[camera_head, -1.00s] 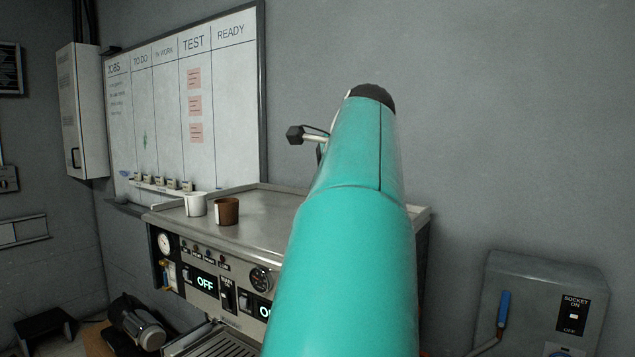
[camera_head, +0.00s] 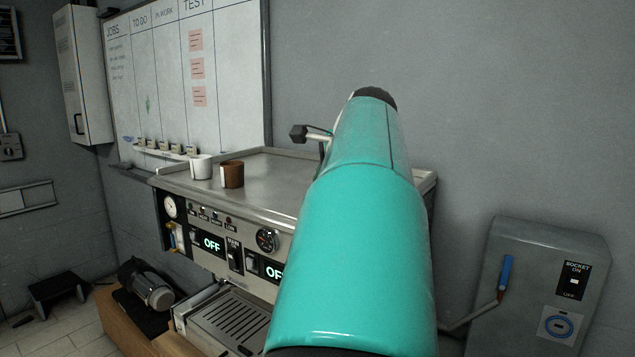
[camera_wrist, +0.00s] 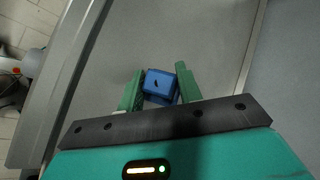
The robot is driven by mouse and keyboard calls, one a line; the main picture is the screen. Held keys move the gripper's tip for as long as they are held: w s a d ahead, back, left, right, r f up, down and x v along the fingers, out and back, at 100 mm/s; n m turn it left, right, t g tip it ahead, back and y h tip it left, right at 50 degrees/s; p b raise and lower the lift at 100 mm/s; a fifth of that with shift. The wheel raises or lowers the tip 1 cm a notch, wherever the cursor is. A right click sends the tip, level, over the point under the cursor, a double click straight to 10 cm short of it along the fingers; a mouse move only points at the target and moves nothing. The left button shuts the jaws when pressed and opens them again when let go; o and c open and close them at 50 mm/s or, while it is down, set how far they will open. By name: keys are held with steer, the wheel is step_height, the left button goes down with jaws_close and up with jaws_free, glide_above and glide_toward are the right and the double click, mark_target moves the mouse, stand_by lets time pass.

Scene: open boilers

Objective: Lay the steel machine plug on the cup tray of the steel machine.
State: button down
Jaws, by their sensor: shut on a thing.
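The steel machine (camera_head: 205,262) stands against the grey wall, with its cup tray (camera_head: 285,172) as the flat metal top. My gripper (camera_wrist: 160,71) shows in the wrist view with its two green fingers shut on a blue block-like thing, which I take to be the steel machine plug (camera_wrist: 158,82). The plug is over the grey cup tray (camera_wrist: 110,60) in the wrist view. I cannot tell whether it touches the tray. In the head view my teal arm hides the gripper, the plug and the right part of the tray.
A white cup (camera_head: 201,168) and a brown cup (camera_head: 232,174) stand at the tray's left end. A socket box (camera_head: 540,295) with a blue handle is on the right. A whiteboard (camera_head: 180,95) hangs behind. The tray's middle looks clear.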

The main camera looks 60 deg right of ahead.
steer(key=shift+s, duration=0.1)
steer(key=c, duration=0.9)
jaws_free()
steer(key=v, duration=1.4)
